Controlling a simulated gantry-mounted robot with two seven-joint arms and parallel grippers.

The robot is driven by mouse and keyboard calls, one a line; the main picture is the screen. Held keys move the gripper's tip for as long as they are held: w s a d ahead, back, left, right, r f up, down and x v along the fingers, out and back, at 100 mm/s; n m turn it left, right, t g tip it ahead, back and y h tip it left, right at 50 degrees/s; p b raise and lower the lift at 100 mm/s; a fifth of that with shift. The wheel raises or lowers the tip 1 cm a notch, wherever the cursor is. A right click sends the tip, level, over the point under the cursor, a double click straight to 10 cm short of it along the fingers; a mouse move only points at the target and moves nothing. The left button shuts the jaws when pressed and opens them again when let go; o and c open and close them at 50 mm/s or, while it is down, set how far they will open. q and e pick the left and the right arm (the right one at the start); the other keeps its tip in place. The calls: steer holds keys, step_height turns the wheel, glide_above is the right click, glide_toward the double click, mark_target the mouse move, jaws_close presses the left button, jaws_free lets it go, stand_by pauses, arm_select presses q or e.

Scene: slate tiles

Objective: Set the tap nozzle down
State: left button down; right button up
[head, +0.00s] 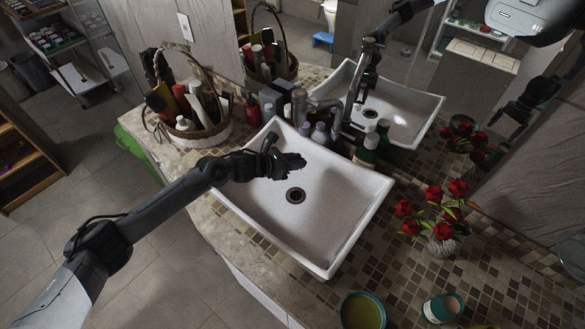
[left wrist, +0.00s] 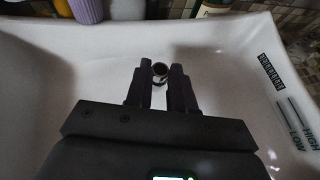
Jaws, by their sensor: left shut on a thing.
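My left gripper (head: 296,163) hangs over the back left part of the white sink basin (head: 320,240). In the left wrist view its two dark fingers (left wrist: 160,82) are closed around the tap nozzle (left wrist: 159,70), a small round metal ring with a dark opening. The nozzle is held above the white basin surface; its exact height cannot be told. In the head view the nozzle is hidden or too small to make out at the fingers. My right gripper is not directly in view.
The drain (head: 295,195) lies in the open basin floor. Several bottles (head: 318,134) line the back rim. A wicker basket (head: 201,137) stands left, a vase of red roses (head: 443,240) right, and jars (head: 362,310) in front. A mirror behind reflects the scene.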

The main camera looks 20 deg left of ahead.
arm_select(q)
steer(key=shift+a+f, duration=0.3)
steer(key=shift+a, duration=0.3)
steer(key=shift+f, duration=0.2)
arm_select(e)
steer(key=shift+r, duration=0.1)
arm_select(q)
step_height(320, 180, down, 4)
steer(key=shift+r, duration=0.2)
arm_select(e)
steer(key=shift+d, duration=0.15)
arm_select(q)
steer(key=shift+w, duration=0.1)
steer(key=shift+f, duration=0.1)
arm_select(e)
steer(key=shift+w, duration=0.1)
arm_select(q)
steer(key=shift+f, duration=0.1)
steer(key=c, duration=1)
jaws_free()
